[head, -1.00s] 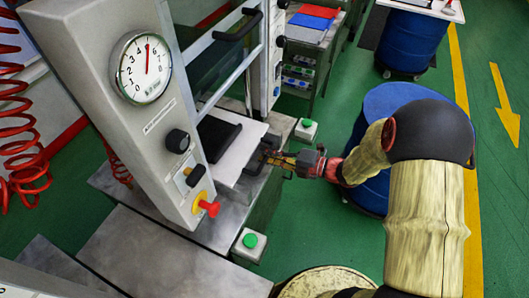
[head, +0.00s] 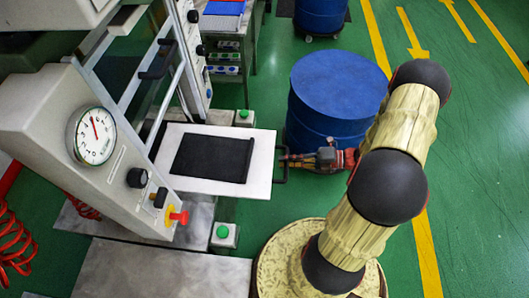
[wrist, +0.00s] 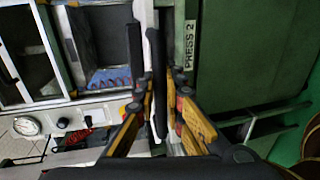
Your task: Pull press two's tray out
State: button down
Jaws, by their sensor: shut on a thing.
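Press two's tray (head: 205,186) is a white plate with a flat black slab (head: 212,158) on it. It sticks well out of the press (head: 50,115) to the right in the head view. A black bar handle (head: 281,180) is on its outer edge. My gripper (head: 287,160) is shut on this handle, with the arm to its right. In the wrist view my gripper's yellow-sided fingers (wrist: 157,95) stand either side of the dark bar, near a label reading PRESS 2 (wrist: 190,45). The exact finger contact is partly hidden.
A blue drum (head: 335,75) stands just behind my gripper, with another blue drum (head: 320,15) farther back. Green-button boxes (head: 223,236) flank the tray. A pressure gauge (head: 92,136) and red knob (head: 180,217) are on the press. Green floor is open to the right.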

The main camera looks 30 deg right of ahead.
jog(key=f+p+v, duration=0.2)
jog(key=v, duration=0.9)
jog(key=shift+d, duration=0.25)
jog(key=shift+s+f, duration=0.15)
jog(key=c, duration=1.9)
grip_release()
jog(key=v, duration=1.2)
